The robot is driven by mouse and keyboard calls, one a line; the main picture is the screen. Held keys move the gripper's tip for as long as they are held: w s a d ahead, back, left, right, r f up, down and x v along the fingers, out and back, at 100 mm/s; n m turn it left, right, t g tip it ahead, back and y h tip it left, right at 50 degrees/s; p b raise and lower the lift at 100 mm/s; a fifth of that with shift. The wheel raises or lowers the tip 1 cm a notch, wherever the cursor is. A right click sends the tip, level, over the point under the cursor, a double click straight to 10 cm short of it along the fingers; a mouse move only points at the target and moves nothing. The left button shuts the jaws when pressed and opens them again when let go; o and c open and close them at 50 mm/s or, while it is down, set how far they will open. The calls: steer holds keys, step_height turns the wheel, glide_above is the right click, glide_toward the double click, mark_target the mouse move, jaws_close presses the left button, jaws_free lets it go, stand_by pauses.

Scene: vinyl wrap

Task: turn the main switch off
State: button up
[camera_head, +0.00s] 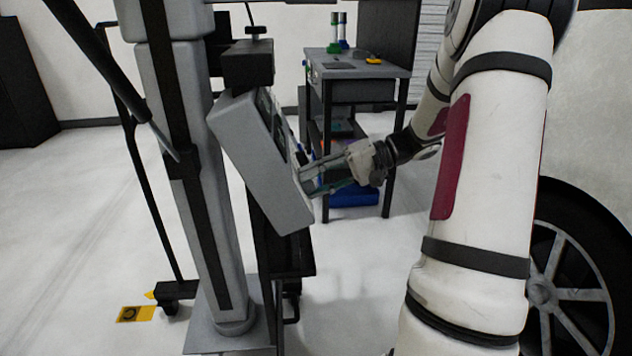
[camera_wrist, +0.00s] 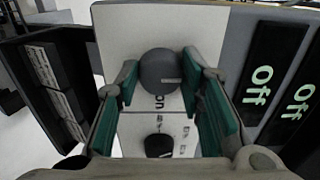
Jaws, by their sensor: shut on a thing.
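The main switch looks to be the dark round knob (camera_wrist: 160,72) on the pale panel in the wrist view, with the word "on" printed just below it. My gripper (camera_wrist: 160,84) has its green-padded fingers on either side of this knob and is shut on it. In the head view my gripper (camera_head: 308,180) reaches from the right to the front face of the tilted grey control box (camera_head: 255,160). The knob itself is hidden there by the box's angle.
A smaller black knob (camera_wrist: 158,145) sits below on the same panel. Two dark displays (camera_wrist: 268,75) reading "off" lie to the right. A grey column (camera_head: 190,180) carries the box. A work table (camera_head: 350,70) stands behind, and a car wheel (camera_head: 570,270) at right.

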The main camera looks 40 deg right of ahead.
steer(key=o, duration=1.2)
steer(key=v, duration=1.2)
steer(key=shift+w, duration=0.1)
